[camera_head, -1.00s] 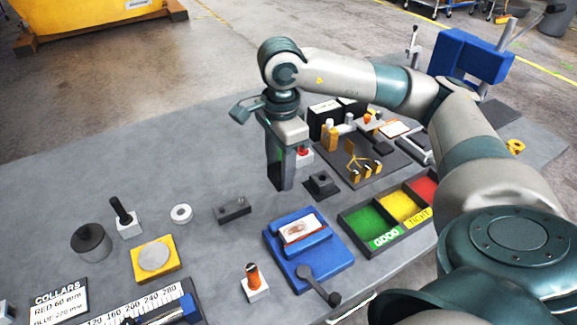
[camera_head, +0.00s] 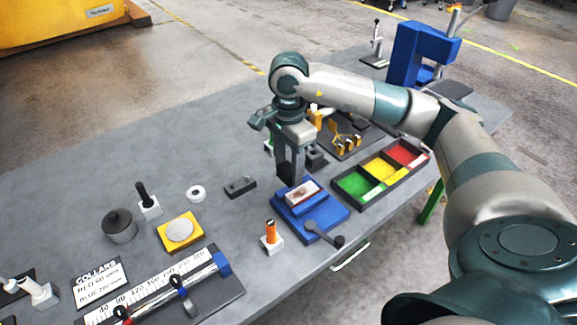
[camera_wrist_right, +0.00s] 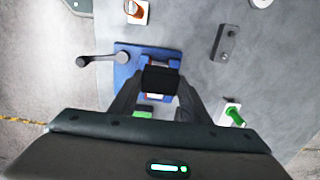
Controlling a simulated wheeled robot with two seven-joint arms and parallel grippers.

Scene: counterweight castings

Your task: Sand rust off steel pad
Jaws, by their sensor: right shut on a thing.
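The steel pad (camera_head: 303,191), pale with a brown rust patch, lies in the blue clamp fixture (camera_head: 325,217) near the table's front edge. My right gripper (camera_head: 289,181) points down just behind the pad in the head view. In the right wrist view its fingers (camera_wrist_right: 158,88) are shut on a dark sanding block (camera_wrist_right: 161,77). The block covers much of the pad there, and pale edges of the pad show around it. I cannot tell whether block and pad touch. The blue fixture (camera_wrist_right: 124,72) and its dark lever (camera_wrist_right: 95,60) also show there. My left gripper is out of view.
A tray with green, yellow and red bins (camera_head: 355,184) stands right of the fixture. An orange-handled tool (camera_head: 271,233) stands left of the lever. A dark grey block (camera_head: 240,186) lies left of my gripper. The table's back left is clear.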

